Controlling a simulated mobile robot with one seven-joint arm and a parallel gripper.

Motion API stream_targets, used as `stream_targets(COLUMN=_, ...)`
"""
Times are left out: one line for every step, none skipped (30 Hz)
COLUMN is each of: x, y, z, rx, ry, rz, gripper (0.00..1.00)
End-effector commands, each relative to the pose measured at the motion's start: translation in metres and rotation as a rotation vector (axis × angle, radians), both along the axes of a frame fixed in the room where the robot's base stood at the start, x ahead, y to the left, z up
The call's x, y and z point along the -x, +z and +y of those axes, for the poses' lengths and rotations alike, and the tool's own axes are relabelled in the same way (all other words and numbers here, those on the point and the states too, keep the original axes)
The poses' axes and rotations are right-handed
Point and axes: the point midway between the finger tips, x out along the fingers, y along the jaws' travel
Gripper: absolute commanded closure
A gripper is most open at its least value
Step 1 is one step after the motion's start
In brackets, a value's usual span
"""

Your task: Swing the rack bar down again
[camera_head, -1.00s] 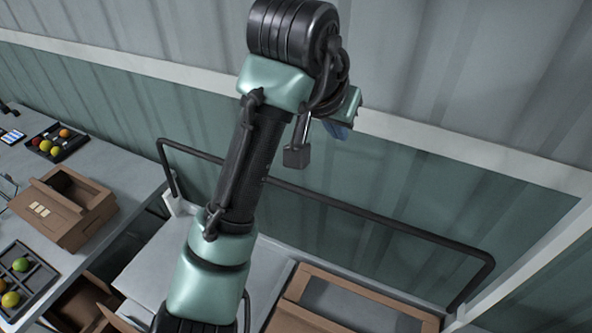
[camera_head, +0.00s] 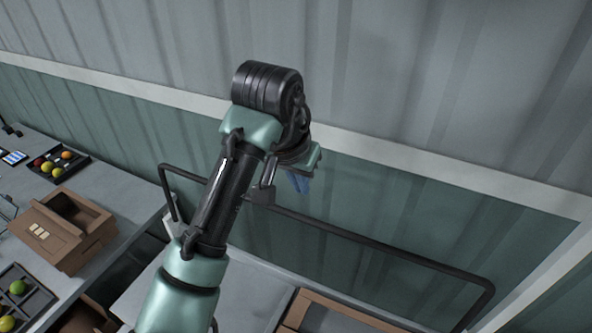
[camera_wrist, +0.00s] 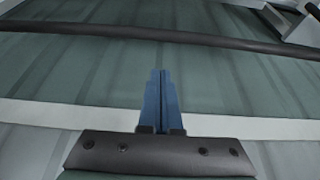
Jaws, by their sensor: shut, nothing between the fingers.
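The rack bar (camera_head: 371,241) is a black tube bent at both ends. In the head view it stands up above the grey rack top, its long part running from upper left to lower right in front of the green wall panel. It crosses the top of the wrist view (camera_wrist: 200,40). My gripper (camera_head: 303,188) has blue fingers, shut with nothing between them. In the wrist view the fingers (camera_wrist: 161,75) point toward the bar with a gap in the picture. In the head view my arm hides part of the bar and most of the gripper.
A grey table (camera_head: 112,178) at left holds a cardboard box (camera_head: 78,256), a dark tray of round fruit (camera_head: 42,177) and another tray (camera_head: 38,296). A brown crate (camera_head: 330,318) is at the bottom. The corrugated wall (camera_head: 420,90) stands close behind the bar.

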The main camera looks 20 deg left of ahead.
Motion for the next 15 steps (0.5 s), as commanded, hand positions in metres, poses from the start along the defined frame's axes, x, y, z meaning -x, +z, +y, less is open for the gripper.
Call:
stream_targets(x=-0.004, y=-0.009, z=0.000, rx=0.002, ry=0.001, rz=0.005, gripper=1.00)
stream_targets(x=-0.006, y=-0.015, z=0.000, rx=0.002, ry=0.001, rz=0.005, gripper=1.00)
stream_targets(x=-0.009, y=-0.023, z=-0.001, rx=0.002, ry=0.000, rz=0.005, gripper=1.00)
stream_targets(x=-0.012, y=-0.029, z=-0.001, rx=0.002, ry=0.000, rz=0.006, gripper=1.00)
stream_targets(x=-0.014, y=-0.035, z=-0.001, rx=0.002, ry=0.000, rz=0.005, gripper=1.00)
stream_targets(x=-0.016, y=-0.040, z=0.000, rx=0.000, ry=0.001, rz=0.003, gripper=1.00)
stream_targets(x=-0.010, y=-0.035, z=0.001, rx=0.000, ry=0.002, rz=-0.001, gripper=1.00)
stream_targets(x=-0.005, y=-0.033, z=0.001, rx=0.000, ry=0.002, rz=-0.002, gripper=1.00)
stream_targets(x=0.000, y=-0.032, z=0.001, rx=0.000, ry=0.002, rz=-0.001, gripper=1.00)
stream_targets(x=0.003, y=-0.031, z=0.001, rx=0.000, ry=0.001, rz=-0.002, gripper=1.00)
stream_targets(x=0.006, y=-0.030, z=0.001, rx=0.001, ry=0.002, rz=-0.001, gripper=1.00)
stream_targets(x=0.010, y=-0.029, z=0.001, rx=0.001, ry=0.002, rz=-0.001, gripper=1.00)
stream_targets(x=0.013, y=-0.029, z=0.001, rx=0.000, ry=0.001, rz=-0.001, gripper=1.00)
stream_targets(x=0.015, y=-0.028, z=0.001, rx=0.000, ry=0.001, rz=-0.001, gripper=1.00)
stream_targets(x=0.017, y=-0.028, z=0.001, rx=0.000, ry=0.001, rz=-0.001, gripper=1.00)
